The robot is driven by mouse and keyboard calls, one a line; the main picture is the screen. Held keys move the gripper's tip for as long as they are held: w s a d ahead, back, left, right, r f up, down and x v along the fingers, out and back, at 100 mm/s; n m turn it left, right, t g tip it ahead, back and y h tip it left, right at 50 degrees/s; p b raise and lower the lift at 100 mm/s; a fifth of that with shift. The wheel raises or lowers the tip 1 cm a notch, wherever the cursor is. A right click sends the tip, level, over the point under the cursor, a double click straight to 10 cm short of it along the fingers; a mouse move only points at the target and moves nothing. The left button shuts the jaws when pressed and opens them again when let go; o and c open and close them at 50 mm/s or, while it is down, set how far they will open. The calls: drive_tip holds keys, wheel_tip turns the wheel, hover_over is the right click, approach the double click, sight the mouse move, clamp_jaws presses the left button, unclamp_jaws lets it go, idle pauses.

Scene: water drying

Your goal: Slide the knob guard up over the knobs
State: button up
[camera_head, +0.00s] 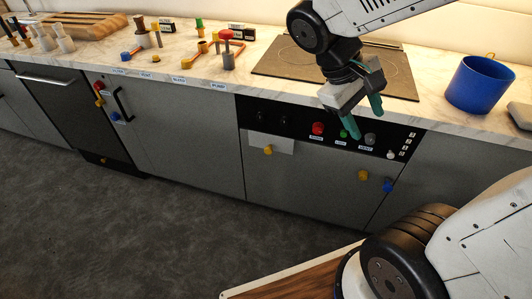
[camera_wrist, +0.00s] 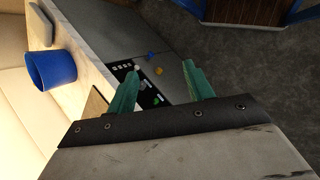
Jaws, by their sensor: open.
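The knob guard (camera_head: 285,146) looks like a pale grey plate on the front of the counter, with a yellow knob (camera_head: 268,149) on it. It sits low, at the lower edge of the black control panel (camera_head: 300,122). Two dark knobs (camera_head: 261,116) show uncovered just above it. My gripper (camera_head: 364,117) is open and empty, with green fingers pointing down in front of the panel's right part, to the right of the guard. In the wrist view my gripper (camera_wrist: 160,76) shows its fingers apart, with the panel behind them. I cannot make out the guard there.
Red (camera_head: 318,128), green and grey buttons sit on the panel near my fingers. Another yellow knob (camera_head: 363,175) and a blue knob (camera_head: 388,185) stick out below right. A cooktop (camera_head: 290,65) and a blue pot (camera_head: 480,85) are on the counter. The floor before the cabinets is clear.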

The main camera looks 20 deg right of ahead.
drive_tip(key=w+a+f+n+t+h, duration=0.1)
drive_tip(key=w+f+n+t+h, duration=0.2)
drive_tip(key=w+f+n+h, duration=0.5)
drive_tip(key=w+a+f+n+t+h, duration=0.1)
drive_tip(key=w+f+n+t+h, duration=0.2)
drive_tip(key=w+f, duration=0.65)
drive_tip(key=n+t+y, duration=0.6)
drive_tip(key=n+t, duration=0.5)
drive_tip(key=n, duration=0.1)
approach(268, 152)
drive_tip(key=x, duration=0.9)
